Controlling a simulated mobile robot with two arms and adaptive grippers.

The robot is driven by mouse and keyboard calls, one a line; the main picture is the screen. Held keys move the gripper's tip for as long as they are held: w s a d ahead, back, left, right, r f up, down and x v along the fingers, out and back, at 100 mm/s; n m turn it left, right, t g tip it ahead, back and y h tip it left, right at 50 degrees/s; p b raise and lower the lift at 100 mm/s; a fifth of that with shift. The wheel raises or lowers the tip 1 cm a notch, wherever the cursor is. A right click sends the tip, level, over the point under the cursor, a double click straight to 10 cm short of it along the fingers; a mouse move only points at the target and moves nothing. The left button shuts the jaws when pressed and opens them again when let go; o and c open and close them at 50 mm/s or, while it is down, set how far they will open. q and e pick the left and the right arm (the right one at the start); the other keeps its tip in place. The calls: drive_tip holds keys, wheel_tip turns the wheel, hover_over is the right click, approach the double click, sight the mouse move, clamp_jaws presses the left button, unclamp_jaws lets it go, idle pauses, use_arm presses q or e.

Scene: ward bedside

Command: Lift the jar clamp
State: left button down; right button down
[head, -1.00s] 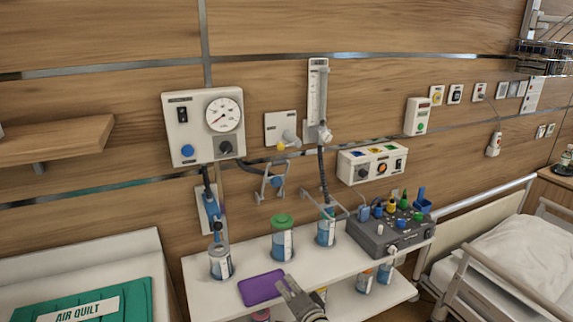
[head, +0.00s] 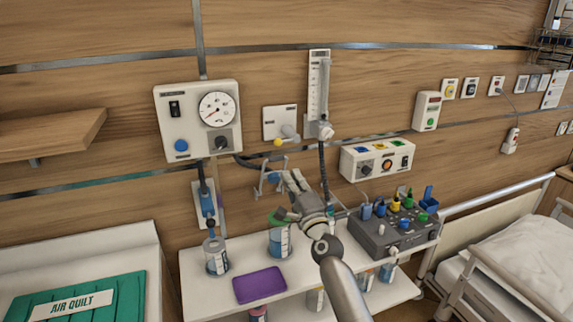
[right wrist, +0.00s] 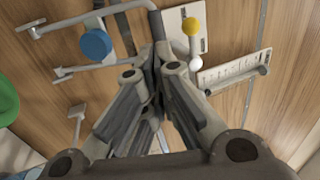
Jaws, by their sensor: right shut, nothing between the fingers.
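The jar clamp (head: 264,184) is a grey metal bracket with a blue knob, on the wall below the white outlet plate. In the right wrist view the clamp's blue knob (right wrist: 95,43) and grey bars show at the upper left. My right gripper (head: 291,178) is shut and empty, its tips raised just right of the clamp. In the right wrist view the finger ends (right wrist: 158,58) meet beside the knob; I cannot tell whether they touch the bracket. The gripper partly hides the clamp's right side in the head view. My left gripper is out of view.
A green-lidded jar (head: 280,242) stands on the white shelf (head: 220,290) below my gripper, partly hidden. A hose (head: 323,170) and flowmeter (head: 318,85) are close on the right. A gauge box (head: 198,120) hangs left. A purple tray (head: 259,285) and grey caddy (head: 385,238) also occupy the shelf.

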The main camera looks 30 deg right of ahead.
sight(281, 156)
drive_tip(key=x, duration=0.4)
drive_tip(key=shift+w+r, duration=0.15)
drive_tip(key=shift+w, duration=0.25)
drive_tip(key=shift+w+d+r, duration=0.1)
drive_tip(key=shift+w+r, duration=0.2)
drive_tip(key=x, duration=0.2)
drive_tip(key=r+x, duration=0.1)
drive_tip(key=x, duration=0.2)
drive_tip(key=shift+s, duration=0.1)
drive_tip(key=shift+s+a+f, duration=0.25)
drive_tip(key=shift+s+f, duration=0.05)
drive_tip(key=shift+s, duration=0.2)
drive_tip(key=v, duration=1.1)
